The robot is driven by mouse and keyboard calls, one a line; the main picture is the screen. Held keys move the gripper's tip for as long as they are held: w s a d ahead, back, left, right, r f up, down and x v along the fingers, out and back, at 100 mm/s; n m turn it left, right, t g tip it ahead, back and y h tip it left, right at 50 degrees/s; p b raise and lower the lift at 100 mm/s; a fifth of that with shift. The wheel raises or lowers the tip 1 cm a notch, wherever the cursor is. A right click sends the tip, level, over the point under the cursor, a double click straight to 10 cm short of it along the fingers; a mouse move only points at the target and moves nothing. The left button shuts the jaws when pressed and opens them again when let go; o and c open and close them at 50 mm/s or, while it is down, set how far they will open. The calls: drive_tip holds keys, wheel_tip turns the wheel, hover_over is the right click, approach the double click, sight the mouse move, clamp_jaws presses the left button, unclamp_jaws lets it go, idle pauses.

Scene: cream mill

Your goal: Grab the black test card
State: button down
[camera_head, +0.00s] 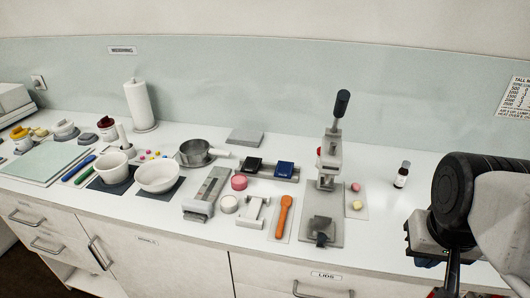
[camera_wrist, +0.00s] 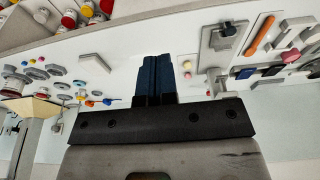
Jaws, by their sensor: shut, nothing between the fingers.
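The black test card (camera_head: 253,165) appears to be the dark square piece at the left of a low grey holder (camera_head: 268,173) on the white counter. A blue piece (camera_head: 284,169) stands beside it in the same holder. In the wrist view a dark piece (camera_wrist: 272,70) shows at the right, next to the blue one (camera_wrist: 245,72), partly cut by distance and tilt. My gripper (camera_wrist: 157,60) is shut and empty, its dark blue fingers together. In the head view it is at the far right, well away from the holder, partly hidden by my arm.
A tall lever press (camera_head: 328,165) stands between the holder and my arm. An orange tool (camera_head: 284,214), a pink disc (camera_head: 239,182) and a white stand (camera_head: 252,212) lie in front of the holder. A saucepan (camera_head: 196,152) is left. A small bottle (camera_head: 402,175) stands right of the press.

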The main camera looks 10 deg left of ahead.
idle(0.4)
drive_tip(key=shift+c, duration=0.6)
unclamp_jaws()
drive_tip(key=shift+r, duration=0.1)
drive_tip(key=w+v, duration=0.2)
drive_tip(key=v, duration=0.7)
drive_tip(key=w+r+v, duration=0.1)
drive_tip(key=w+v, duration=0.1)
drive_tip(key=v, duration=0.7)
drive_tip(key=shift+g, duration=0.7)
drive_tip(key=w+a+r, duration=0.2)
drive_tip(key=w+a, duration=0.2)
drive_tip(key=w, duration=0.4)
drive_tip(key=w+a+r, duration=0.2)
drive_tip(key=w+a, duration=0.3)
drive_tip(key=w, duration=0.4)
drive_tip(key=w+a+r, duration=0.2)
drive_tip(key=w+a, duration=0.3)
drive_tip(key=w, duration=0.3)
drive_tip(key=shift+w+a+r, duration=0.1)
drive_tip(key=shift+w+a, duration=0.15)
drive_tip(key=shift+w, duration=0.05)
drive_tip(key=w+a+f+g, duration=0.1)
drive_tip(key=w+a+f, duration=0.3)
drive_tip(key=w+a, duration=0.75)
drive_tip(key=w+a+f, duration=0.3)
drive_tip(key=w+a, duration=0.4)
drive_tip(key=a, duration=0.9)
wheel_tip(320, 180, down, 29)
drive_tip(key=shift+w+d, duration=0.1)
